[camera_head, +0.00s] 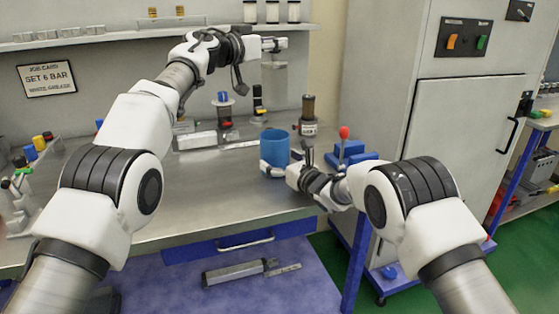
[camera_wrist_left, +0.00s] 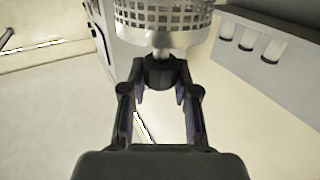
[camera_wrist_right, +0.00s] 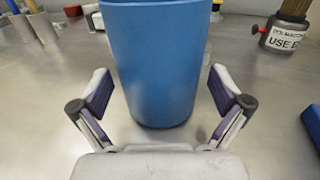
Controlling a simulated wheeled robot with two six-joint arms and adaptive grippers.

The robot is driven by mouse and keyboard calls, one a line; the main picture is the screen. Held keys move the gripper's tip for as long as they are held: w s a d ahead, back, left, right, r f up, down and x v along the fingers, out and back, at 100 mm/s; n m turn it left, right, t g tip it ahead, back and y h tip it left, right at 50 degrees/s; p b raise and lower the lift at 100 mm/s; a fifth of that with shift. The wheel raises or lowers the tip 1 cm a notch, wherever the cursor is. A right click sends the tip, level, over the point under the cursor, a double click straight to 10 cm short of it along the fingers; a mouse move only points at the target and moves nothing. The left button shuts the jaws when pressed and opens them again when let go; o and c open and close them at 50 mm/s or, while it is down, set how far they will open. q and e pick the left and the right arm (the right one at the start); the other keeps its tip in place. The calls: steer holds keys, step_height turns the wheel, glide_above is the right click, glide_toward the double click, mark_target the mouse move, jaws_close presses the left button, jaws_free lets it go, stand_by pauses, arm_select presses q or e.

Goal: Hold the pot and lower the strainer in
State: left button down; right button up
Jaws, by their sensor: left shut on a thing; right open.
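The blue pot (camera_head: 275,146) stands upright on the metal bench; it fills the upper middle of the right wrist view (camera_wrist_right: 158,65). My right gripper (camera_head: 284,166) is open low at the pot's near side. Its two fingers (camera_wrist_right: 160,92) stand either side of the pot, with visible gaps. My left gripper (camera_head: 276,43) is raised well above the bench, near the wall shelf. In the left wrist view its fingers (camera_wrist_left: 160,88) are shut on the dark knob of the perforated metal strainer (camera_wrist_left: 165,14). The strainer's far end is cut off there, and I cannot make it out clearly in the head view.
A dark-topped canister (camera_head: 308,115) with a label stands behind the pot to the right. A red-knobbed lever (camera_head: 344,133) rises beside blue blocks at the bench's right end. A blue-topped fitting (camera_head: 224,108) stands behind left.

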mark_target(272, 63)
steer(key=c, duration=1.1)
arm_select(q)
step_height(272, 63, down, 5)
steer(key=shift+a+r, duration=0.1)
steer(key=shift+r, duration=0.05)
steer(key=shift+s+r, duration=0.1)
steer(key=shift+r, duration=0.3)
arm_select(e)
steer(key=shift+s, duration=0.1)
arm_select(q)
steer(key=shift+f, duration=0.1)
